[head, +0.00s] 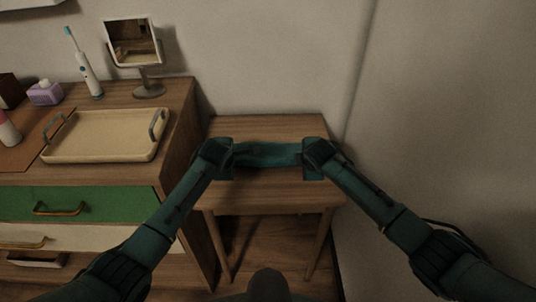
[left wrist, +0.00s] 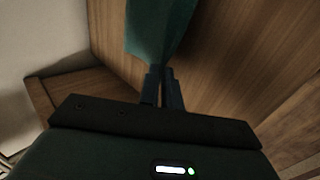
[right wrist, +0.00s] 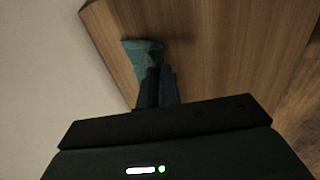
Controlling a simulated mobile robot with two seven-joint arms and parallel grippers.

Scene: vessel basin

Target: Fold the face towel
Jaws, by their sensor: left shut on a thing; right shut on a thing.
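The teal face towel (head: 268,155) is stretched between my two grippers over the small wooden table in the head view. My left gripper (head: 232,155) is shut on the towel's left end. In the left wrist view, the left fingers (left wrist: 163,85) pinch the towel (left wrist: 152,30), which extends away from them. My right gripper (head: 306,155) is shut on the towel's right end. In the right wrist view, the right fingers (right wrist: 157,85) meet at a small visible part of the towel (right wrist: 142,50). I cannot tell whether the towel's lower edge touches the tabletop.
The small wooden table (head: 270,127) has bare top around the towel. A wall stands close on the right.

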